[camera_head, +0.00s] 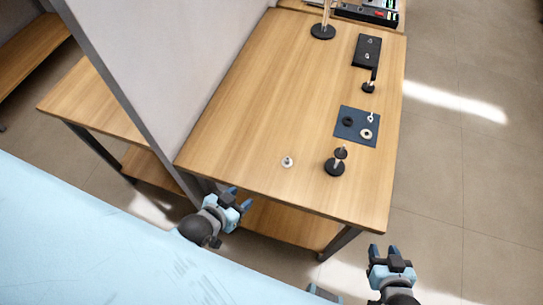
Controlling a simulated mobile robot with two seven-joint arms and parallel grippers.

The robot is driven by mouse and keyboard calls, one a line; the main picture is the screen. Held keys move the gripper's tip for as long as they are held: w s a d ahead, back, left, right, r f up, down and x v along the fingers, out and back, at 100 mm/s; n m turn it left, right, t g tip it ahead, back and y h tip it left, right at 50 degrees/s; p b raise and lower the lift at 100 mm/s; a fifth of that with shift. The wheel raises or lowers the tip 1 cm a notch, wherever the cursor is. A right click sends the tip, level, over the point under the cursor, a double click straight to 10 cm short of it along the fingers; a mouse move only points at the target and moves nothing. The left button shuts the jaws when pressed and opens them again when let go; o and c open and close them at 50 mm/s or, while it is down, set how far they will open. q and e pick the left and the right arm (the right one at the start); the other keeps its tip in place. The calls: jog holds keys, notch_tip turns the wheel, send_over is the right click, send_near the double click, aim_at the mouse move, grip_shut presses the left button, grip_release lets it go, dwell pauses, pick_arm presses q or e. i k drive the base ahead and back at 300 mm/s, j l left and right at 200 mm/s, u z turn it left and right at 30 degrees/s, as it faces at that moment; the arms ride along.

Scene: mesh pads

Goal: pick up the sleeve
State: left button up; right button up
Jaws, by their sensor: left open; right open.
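Several small parts lie on the wooden table, and I cannot tell for sure which one is the sleeve. A small pale round piece (287,162) with a darker centre sits alone near the table's front edge. A dark blue mat (346,134) at the right bears a black ring (348,121), a beige ring (366,134) and a small whitish piece (370,117). My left gripper (240,197) is open and empty at the table's front edge, left of and nearer than the pale piece. My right gripper (383,251) is open and empty, off the table's front right corner.
A black stand (335,166) with a round base is between the pale piece and the mat. Behind the mat are another small black stand (368,88) and a black block (367,50). A round-based post (323,31) stands farther back. A grey partition (175,60) borders the left. The table's left middle is clear.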

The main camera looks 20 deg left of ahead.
aim_at(287, 162)
jog(key=k+j, duration=0.1)
jog(key=j, duration=1.15)
jog(key=k+j, duration=0.15)
jog(key=j, duration=0.5)
jog(key=k+j, duration=0.1)
jog(key=j, duration=0.5)
jog(key=i+z, duration=0.05)
